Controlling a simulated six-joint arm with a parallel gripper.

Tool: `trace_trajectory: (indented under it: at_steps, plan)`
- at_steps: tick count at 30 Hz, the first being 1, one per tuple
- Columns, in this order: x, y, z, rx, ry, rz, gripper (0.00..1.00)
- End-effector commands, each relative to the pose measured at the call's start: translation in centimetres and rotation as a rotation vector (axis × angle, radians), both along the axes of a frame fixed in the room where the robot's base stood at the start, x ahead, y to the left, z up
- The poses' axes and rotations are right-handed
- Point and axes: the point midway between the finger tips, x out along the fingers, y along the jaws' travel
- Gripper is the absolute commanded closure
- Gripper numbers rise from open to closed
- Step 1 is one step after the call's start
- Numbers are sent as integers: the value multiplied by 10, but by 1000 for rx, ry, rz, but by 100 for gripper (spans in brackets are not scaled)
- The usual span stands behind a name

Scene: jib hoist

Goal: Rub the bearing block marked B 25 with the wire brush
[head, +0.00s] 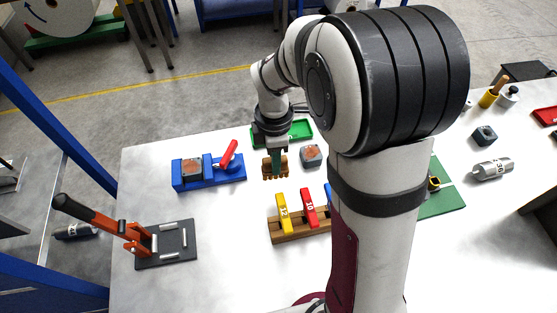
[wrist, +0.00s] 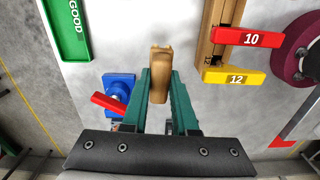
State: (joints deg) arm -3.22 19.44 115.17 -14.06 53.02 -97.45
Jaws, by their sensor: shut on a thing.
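My gripper (head: 275,158) is shut on the wire brush (head: 275,170), a brown wooden piece held above the table. In the wrist view the brush (wrist: 160,62) sits between the teal fingers; its bristles cannot be made out. A grey block with a rusty orange top (head: 192,168) sits in the blue vise (head: 208,182) to the left of my gripper. A second grey block with a reddish top (head: 311,155) stands to the right of the brush. No B 25 mark is readable on either block, so I cannot tell which one bears it.
The vise has a red lever (head: 229,153). A green tray (head: 298,129), marked GOOD in the wrist view (wrist: 68,22), lies behind. A wooden rack (head: 290,233) with yellow and red numbered handles stands in front. A lever press (head: 165,245) stands front left. The table between is clear.

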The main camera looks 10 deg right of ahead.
Motion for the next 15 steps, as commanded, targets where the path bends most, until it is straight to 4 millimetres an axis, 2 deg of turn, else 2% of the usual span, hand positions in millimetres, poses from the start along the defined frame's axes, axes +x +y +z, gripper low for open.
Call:
trace_trajectory:
  at_steps: [5,9,12,15]
  plan:
    - [45,45,11,-3,-1,12,100]
    - [79,101,21,-3,-1,13,100]
    - [93,139,27,-2,0,9,100]
    - [99,163,31,0,0,4,100]
